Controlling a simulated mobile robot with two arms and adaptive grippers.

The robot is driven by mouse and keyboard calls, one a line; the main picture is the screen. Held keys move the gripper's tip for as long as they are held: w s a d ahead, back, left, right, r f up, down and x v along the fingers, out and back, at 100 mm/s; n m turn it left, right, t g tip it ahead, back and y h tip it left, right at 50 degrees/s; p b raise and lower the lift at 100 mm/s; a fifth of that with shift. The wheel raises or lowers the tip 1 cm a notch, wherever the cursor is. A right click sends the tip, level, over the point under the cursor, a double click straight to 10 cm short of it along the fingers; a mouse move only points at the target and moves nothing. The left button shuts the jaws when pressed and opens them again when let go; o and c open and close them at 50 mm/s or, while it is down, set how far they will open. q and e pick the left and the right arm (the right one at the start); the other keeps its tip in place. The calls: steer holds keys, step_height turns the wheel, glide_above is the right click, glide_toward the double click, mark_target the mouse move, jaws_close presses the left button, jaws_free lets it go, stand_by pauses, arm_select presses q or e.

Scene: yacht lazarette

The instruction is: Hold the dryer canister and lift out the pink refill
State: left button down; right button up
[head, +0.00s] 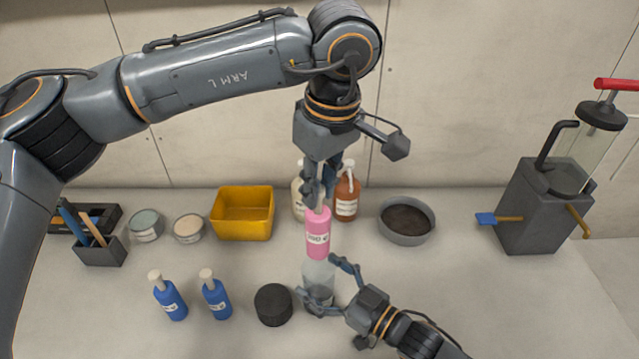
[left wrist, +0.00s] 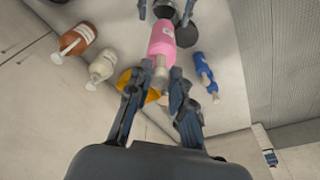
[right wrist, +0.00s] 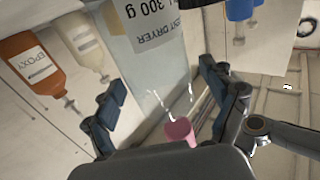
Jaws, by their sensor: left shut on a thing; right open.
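The pink refill (head: 318,236) is upright above the clear dryer canister (head: 317,275), in line with it. I cannot tell whether its lower end is clear of the rim. My left gripper (head: 319,202) is shut on the refill's pale neck from above; the left wrist view shows the neck (left wrist: 160,68) between the fingers. My right gripper (head: 326,280) is open, its fingers on either side of the canister, which stands on the bench. In the right wrist view the labelled canister (right wrist: 165,75) lies between the spread fingers, with a pink end (right wrist: 180,132) in sight.
A black round lid (head: 273,304) and two blue bottles (head: 192,297) stand left of the canister. A yellow bin (head: 242,213), a cream bottle (head: 299,196), a brown epoxy bottle (head: 346,196) and a grey bowl (head: 406,222) stand behind. The bench's right front is fairly clear.

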steer(key=v, duration=1.1)
steer(key=shift+s+d, duration=0.2)
steer(key=shift+d, duration=0.05)
